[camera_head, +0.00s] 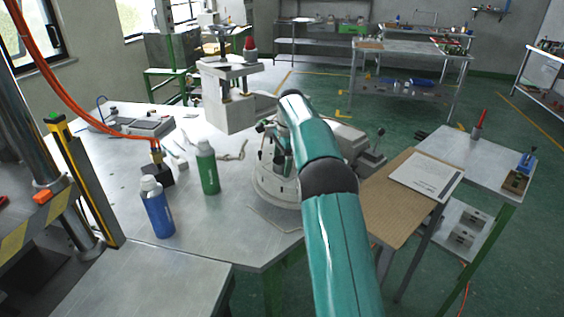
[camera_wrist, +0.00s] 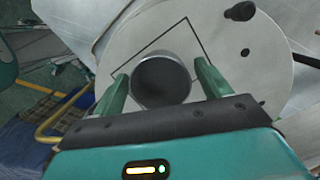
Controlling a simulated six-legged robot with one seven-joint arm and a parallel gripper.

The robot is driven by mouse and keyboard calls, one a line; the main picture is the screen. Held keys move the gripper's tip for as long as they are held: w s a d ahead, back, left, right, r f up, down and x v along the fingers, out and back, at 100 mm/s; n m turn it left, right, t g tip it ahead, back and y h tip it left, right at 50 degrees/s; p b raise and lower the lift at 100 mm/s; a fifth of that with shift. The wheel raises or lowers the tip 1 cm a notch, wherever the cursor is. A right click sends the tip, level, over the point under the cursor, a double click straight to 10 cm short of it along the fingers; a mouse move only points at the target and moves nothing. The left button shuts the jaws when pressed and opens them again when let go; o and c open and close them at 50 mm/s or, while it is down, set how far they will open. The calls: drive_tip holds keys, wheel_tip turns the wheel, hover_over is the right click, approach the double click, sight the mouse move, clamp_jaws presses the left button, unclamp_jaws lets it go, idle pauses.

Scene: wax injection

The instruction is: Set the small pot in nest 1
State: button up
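In the wrist view, the small pot (camera_wrist: 162,80), a dark grey round cup seen from above, is between the two green fingers of my gripper (camera_wrist: 162,76). The fingertips are very close to its sides; I cannot tell whether they touch it. Below it is a pale round plate (camera_wrist: 225,65) with a thin black square outline, partly covered by the pot. I cannot tell whether the pot rests on the plate or is above it. No label identifies nest 1. In the head view, my arm hides most of the gripper and the pot above the round base (camera_head: 270,185).
Black knobs (camera_wrist: 240,11) stand on the plate near the pot. A green bottle (camera_head: 208,168) and a blue bottle (camera_head: 157,207) stand left on the metal table (camera_head: 225,225). A grey press-like machine (camera_head: 229,95) stands behind. A board with a paper sheet (camera_head: 427,175) lies right.

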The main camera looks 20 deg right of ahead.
drive_tip(key=shift+r, duration=0.1)
drive_tip(key=r, duration=0.4)
drive_tip(key=d+r, duration=0.1)
drive_tip(key=r, duration=0.1)
drive_tip(key=shift+r, duration=0.25)
drive_tip(key=s+a+r+n+t+h, duration=0.1)
drive_tip(key=s+a+r+n, duration=0.35)
drive_tip(key=s+r, duration=0.35)
drive_tip(key=s+a+r+n+t, duration=0.2)
drive_tip(key=s+a+r+n, duration=0.2)
drive_tip(key=s+a+r, duration=0.45)
drive_tip(key=s+a+f+n+t, duration=0.1)
drive_tip(key=s+f+n, duration=0.4)
drive_tip(key=s, duration=0.8)
drive_tip(key=s+a+f+n+t, duration=0.1)
drive_tip(key=s+f+n, duration=0.3)
drive_tip(key=s+f, duration=0.4)
drive_tip(key=s, duration=0.6)
drive_tip(key=shift+a+f+n+t+h, duration=0.15)
drive_tip(key=shift+a+n+t+h, duration=0.15)
drive_tip(key=shift+a+n+h, duration=0.1)
drive_tip(key=shift+s, duration=0.15)
